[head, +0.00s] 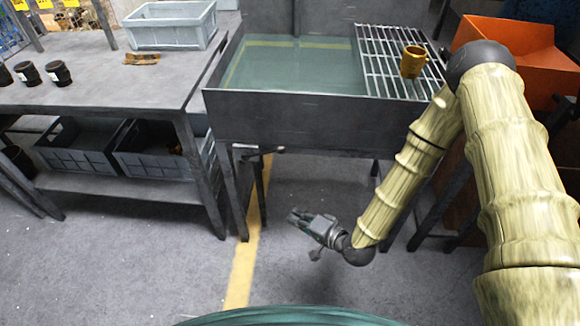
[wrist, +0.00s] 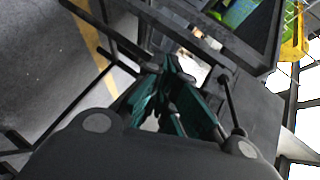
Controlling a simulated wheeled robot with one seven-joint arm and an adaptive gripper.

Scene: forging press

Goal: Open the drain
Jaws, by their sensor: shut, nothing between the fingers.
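A grey metal tank (head: 300,108) holds greenish liquid (head: 290,66) in the head view. Under its front left edge there is a small dark fitting with a short lever-like bar (head: 266,149), which looks like the drain valve. My gripper (head: 293,215) is below and in front of the tank, to the right of the fitting and lower than it, apart from it. Its teal fingers (wrist: 171,66) are shut and empty, and they point to the left in the head view. In the wrist view I cannot clearly make out the valve among the dark bars.
A grating (head: 388,50) with an orange-yellow mug (head: 413,62) covers the tank's right side. A workbench (head: 95,88) with a grey crate (head: 168,38) stands left. An orange bin (head: 510,48) is at right. The floor in front is clear, with a yellow line (head: 241,270).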

